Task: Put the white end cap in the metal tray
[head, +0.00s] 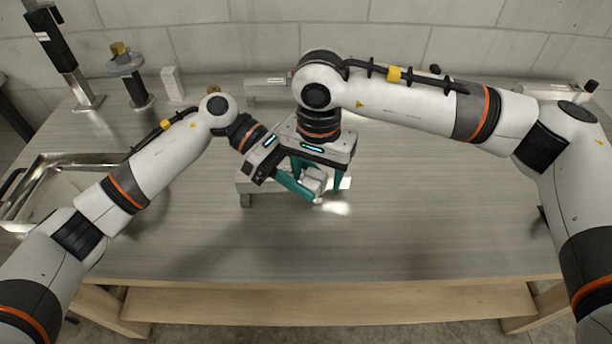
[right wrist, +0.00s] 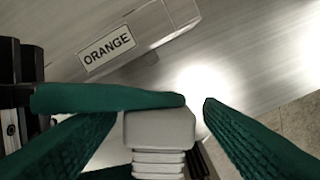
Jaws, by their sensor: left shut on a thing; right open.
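The white end cap (head: 314,181) is held above the middle of the table. It has a squarish head and a ribbed stem, seen close up in the right wrist view (right wrist: 160,130). My left gripper (head: 313,192) is shut on it; one of its teal fingers crosses the cap's head in the right wrist view. My right gripper (head: 322,176) is open, pointing down over the cap, its fingers on either side. I cannot tell whether they touch it. The metal tray (head: 86,158) is at the far left of the table, partly hidden by my left arm.
A pale block labelled ORANGE (right wrist: 135,38) lies on the table (head: 430,235) below the grippers. A stand with a round plate (head: 128,65), a black post (head: 60,50) and a white block (head: 172,83) stand at the back left. The table's front and right-middle are clear.

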